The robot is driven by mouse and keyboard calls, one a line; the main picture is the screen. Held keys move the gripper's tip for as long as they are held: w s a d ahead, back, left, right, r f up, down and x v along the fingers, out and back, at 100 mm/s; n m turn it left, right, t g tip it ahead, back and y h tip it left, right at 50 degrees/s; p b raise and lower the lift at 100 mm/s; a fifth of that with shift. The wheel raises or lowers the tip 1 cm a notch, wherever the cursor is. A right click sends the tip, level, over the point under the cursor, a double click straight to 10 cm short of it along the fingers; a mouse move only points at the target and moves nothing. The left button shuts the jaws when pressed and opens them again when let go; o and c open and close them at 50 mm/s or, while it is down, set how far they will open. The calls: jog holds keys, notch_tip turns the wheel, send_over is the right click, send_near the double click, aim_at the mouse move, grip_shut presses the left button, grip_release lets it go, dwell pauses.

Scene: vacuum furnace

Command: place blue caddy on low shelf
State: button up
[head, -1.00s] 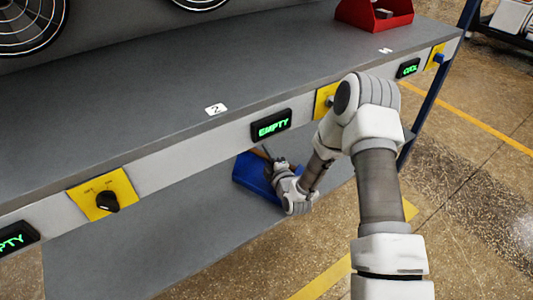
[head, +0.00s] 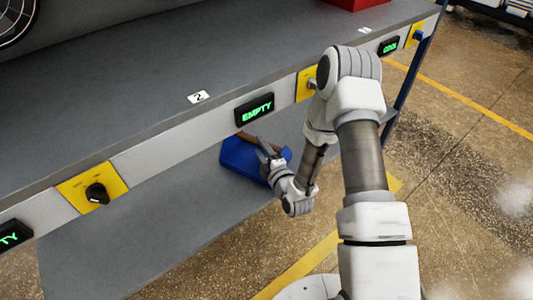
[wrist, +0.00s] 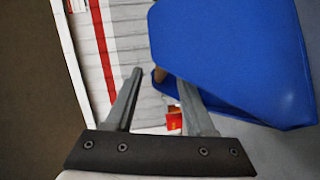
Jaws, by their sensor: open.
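The blue caddy (head: 238,158) stands on the grey low shelf (head: 150,240), under the bench top. In the wrist view the caddy (wrist: 240,60) fills the upper right, its blue wall close to the right finger. My gripper (head: 264,148) is at the caddy's right side in the head view. In the wrist view my gripper (wrist: 160,88) has its two fingers apart with nothing clearly between them. The caddy's far side is hidden under the bench edge. I cannot tell whether a finger touches the caddy.
The bench top (head: 200,70) overhangs the low shelf. Its front edge carries a sign reading EMPTY (head: 254,110) and a yellow switch plate (head: 92,188). A red bin (head: 355,3) sits on the bench top. The shelf's left part is clear.

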jog(key=shift+v, duration=2.4)
